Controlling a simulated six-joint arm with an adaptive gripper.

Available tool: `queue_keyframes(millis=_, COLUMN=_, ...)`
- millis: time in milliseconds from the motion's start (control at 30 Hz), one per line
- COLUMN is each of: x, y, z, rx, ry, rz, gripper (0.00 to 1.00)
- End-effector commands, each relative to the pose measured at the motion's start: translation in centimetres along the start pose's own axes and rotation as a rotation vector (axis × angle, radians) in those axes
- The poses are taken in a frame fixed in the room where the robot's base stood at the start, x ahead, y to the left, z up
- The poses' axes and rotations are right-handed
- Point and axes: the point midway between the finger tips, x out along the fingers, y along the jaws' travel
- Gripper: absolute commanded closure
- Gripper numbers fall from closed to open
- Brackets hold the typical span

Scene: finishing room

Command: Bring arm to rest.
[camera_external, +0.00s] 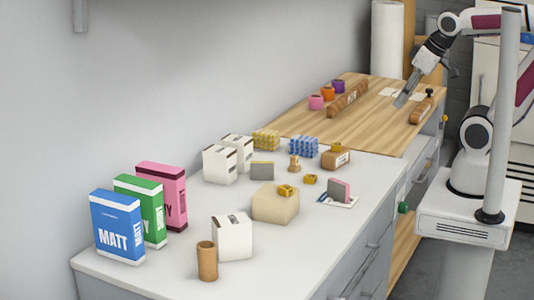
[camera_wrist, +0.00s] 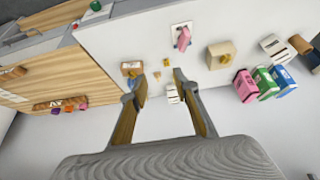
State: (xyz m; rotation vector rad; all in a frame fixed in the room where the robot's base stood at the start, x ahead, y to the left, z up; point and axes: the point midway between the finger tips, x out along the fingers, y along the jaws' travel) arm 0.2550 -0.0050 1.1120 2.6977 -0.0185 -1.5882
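My arm reaches in from the right in the external view, and my gripper (camera_external: 402,98) hangs above the wooden worktop (camera_external: 372,118), tilted down to the left. In the wrist view my gripper (camera_wrist: 160,82) has its two fingers spread apart with nothing held between them. Small items on the counter show beyond the gap, well away from the fingertips. The task names no object.
The white counter (camera_external: 185,272) holds blue (camera_external: 117,228), green (camera_external: 141,208) and pink (camera_external: 163,194) boxes, several white cartons and small blocks. A brown rack (camera_external: 348,99) with coloured pieces stands on the wood. A grey post (camera_external: 505,110) stands by my base.

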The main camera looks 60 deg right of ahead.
Motion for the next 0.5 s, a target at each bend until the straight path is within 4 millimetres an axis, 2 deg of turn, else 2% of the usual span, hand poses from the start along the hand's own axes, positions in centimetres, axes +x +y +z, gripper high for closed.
queue_keyframes(millis=167, x=-0.68, y=-0.49, z=0.99, rx=0.003, ry=-0.014, rz=-0.015, gripper=0.70)
queue_keyframes(millis=500, x=-0.69, y=-0.50, z=1.02, rx=0.003, ry=-0.016, rz=-0.016, gripper=0.70)
